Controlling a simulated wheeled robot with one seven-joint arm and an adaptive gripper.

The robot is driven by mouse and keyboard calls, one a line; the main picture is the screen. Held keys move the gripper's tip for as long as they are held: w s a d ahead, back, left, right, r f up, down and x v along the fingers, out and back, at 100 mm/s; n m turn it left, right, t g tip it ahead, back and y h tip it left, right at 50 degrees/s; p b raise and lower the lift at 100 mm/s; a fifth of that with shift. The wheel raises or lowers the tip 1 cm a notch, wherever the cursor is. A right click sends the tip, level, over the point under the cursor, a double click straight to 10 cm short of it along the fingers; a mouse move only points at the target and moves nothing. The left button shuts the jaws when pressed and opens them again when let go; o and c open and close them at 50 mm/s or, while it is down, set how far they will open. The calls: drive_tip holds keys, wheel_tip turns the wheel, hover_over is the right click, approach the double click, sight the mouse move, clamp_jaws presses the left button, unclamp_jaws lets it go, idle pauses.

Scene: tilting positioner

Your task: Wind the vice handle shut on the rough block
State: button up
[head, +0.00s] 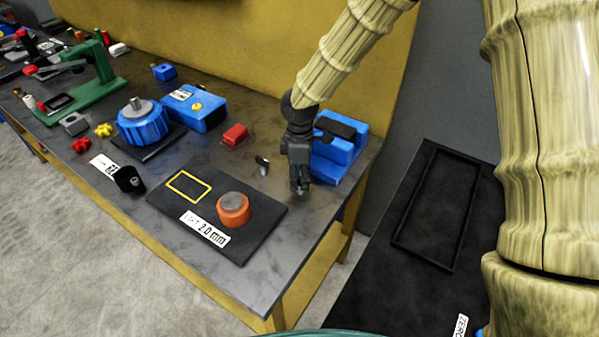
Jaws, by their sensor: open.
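The blue vice (345,158) stands near the right end of the workbench, with a dark top. My gripper (299,190) points down just in front of it and to its left, hiding part of its front. The gripper is open, though its finger gap is small in this view. A small black-topped piece with a pale stem (262,164) stands left of the gripper; it may be the end of the vice handle, but I cannot tell. No rough block can be made out in the vice. I see no clear contact between gripper and handle.
A black plate (262,222) with a yellow outline and an orange round piece (233,208) lies in front. A red block (235,135), blue box (195,108) and blue rotary unit (145,123) are to the left. A dark tray (425,210) lies right of the bench.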

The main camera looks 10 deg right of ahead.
drive_tip(key=shift+s+a+r, duration=0.2)
drive_tip(key=shift+r, duration=0.35)
drive_tip(key=shift+s+r+t, duration=0.15)
drive_tip(key=shift+s+r, duration=0.15)
drive_tip(key=shift+s, duration=0.25)
drive_tip(key=shift+s+r+t, duration=0.15)
drive_tip(key=shift+s+r, duration=0.1)
drive_tip(key=shift+s, duration=0.25)
clamp_jaws()
drive_tip(key=shift+w+d+f, duration=0.1)
drive_tip(key=shift+w+f, duration=0.3)
drive_tip(key=shift+f, duration=0.1)
drive_tip(key=shift+m+p, duration=0.3)
unclamp_jaws()
drive_tip(key=shift+w, duration=0.1)
drive_tip(key=shift+r, duration=0.2)
